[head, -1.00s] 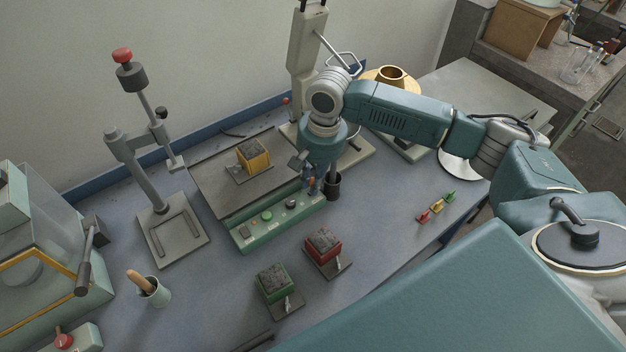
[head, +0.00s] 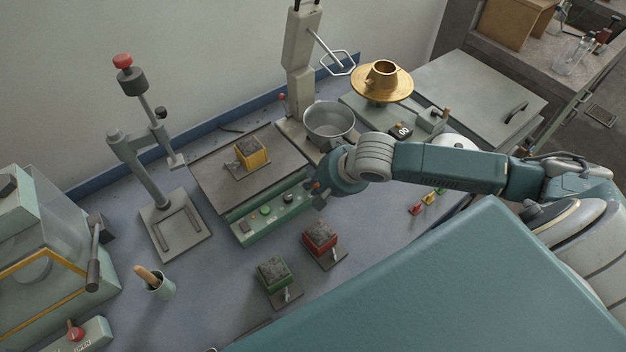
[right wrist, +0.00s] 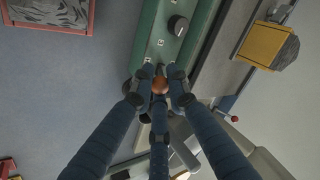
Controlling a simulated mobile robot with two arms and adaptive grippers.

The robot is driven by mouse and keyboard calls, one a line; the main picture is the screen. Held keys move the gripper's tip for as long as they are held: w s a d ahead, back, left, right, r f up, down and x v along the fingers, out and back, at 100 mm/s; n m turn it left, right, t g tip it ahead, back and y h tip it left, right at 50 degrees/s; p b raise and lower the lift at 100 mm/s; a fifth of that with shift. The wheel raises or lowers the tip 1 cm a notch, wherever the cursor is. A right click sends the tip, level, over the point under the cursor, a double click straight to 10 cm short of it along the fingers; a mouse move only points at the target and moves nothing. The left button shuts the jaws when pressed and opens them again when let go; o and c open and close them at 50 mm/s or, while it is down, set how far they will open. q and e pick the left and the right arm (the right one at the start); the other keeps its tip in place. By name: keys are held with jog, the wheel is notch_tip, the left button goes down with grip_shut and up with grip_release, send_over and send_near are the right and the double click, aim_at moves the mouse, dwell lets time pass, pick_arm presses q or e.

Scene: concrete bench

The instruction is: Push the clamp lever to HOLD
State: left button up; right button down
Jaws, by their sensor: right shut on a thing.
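The clamp lever, as far as I can tell, is the one with a round orange knob (right wrist: 160,86) at the right end of the green control panel (head: 272,210). My right gripper (right wrist: 161,80) is shut on this knob, its fingers around it in the right wrist view. In the head view the right gripper (head: 318,190) is at the panel's right end and mostly hides the lever. The lever's shaft and any HOLD mark cannot be made out. My left gripper is not in view.
A yellow mould (head: 252,152) sits on the grey plate behind the panel. Red (head: 320,237) and green (head: 273,272) moulds stand in front. A metal bowl (head: 330,121) and a column (head: 300,60) stand behind the gripper. A red-knobbed rod (right wrist: 234,118) is nearby.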

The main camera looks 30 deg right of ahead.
jog(key=shift+s+f+t, duration=0.15)
jog(key=shift+s+t, duration=0.05)
jog(key=shift+t, duration=0.3)
jog(key=shift+d, duration=0.1)
jog(key=c, duration=1.7)
grip_release()
jog(key=shift+s, duration=0.1)
jog(key=shift+v, duration=6)
